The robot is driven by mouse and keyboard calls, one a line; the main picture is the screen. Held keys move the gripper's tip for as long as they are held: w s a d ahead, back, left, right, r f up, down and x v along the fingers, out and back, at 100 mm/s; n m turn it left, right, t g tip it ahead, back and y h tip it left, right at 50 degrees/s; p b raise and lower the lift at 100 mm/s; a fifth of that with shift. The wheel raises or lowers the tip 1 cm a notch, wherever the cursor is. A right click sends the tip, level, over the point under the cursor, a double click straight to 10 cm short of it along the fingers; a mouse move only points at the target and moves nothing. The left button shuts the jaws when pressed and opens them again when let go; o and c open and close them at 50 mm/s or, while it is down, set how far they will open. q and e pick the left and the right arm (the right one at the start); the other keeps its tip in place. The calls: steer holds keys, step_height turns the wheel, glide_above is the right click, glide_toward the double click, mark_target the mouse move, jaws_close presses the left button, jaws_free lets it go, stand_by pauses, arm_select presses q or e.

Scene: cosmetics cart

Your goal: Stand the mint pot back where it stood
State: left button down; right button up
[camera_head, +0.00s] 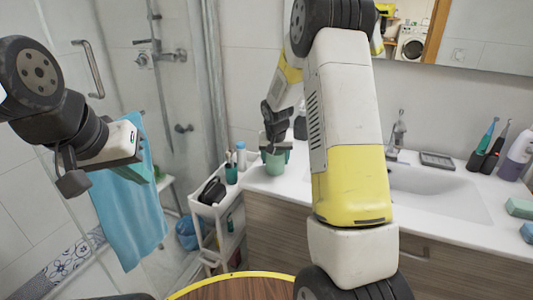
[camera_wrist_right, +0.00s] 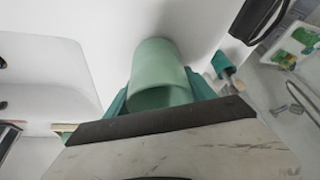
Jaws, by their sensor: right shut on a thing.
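The mint pot (camera_head: 275,162) is at the left end of the white sink counter, below my right gripper (camera_head: 275,146). In the right wrist view the pot (camera_wrist_right: 160,68) is between the teal fingers of my right gripper (camera_wrist_right: 163,100), which is shut on it. I cannot tell whether the pot's base touches the counter. My left gripper (camera_head: 140,172) hangs at the left in front of the blue towel, away from the pot. Its fingers are seen edge-on, so I cannot tell if it is open.
A white cart (camera_head: 205,212) stands left of the counter, with a toothbrush cup (camera_head: 231,173), a pale bottle (camera_head: 241,156) and a black item (camera_head: 212,191) on top. The counter (camera_head: 262,184) has a basin to the right. A round wooden surface (camera_head: 230,288) is in front.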

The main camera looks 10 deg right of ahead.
steer(key=o, duration=1.6)
steer(key=shift+f, duration=0.15)
steer(key=shift+r, duration=0.35)
steer(key=v, duration=1.1)
steer(key=shift+s+r, duration=0.1)
steer(key=shift+s, duration=0.05)
steer(key=s+a+r+n+y, duration=0.1)
steer(key=s+r, duration=0.2)
steer(key=s, duration=0.7)
steer(key=s+a+r+n+t+y, duration=0.1)
steer(key=s+r, duration=0.3)
steer(key=s, duration=0.6)
steer(key=s+a+r+n+y, duration=0.1)
steer(key=s+r, duration=0.3)
steer(key=s, duration=0.6)
steer(key=shift+a+r+t, duration=0.25)
steer(key=shift+a+t, duration=0.15)
steer(key=shift+a, duration=0.15)
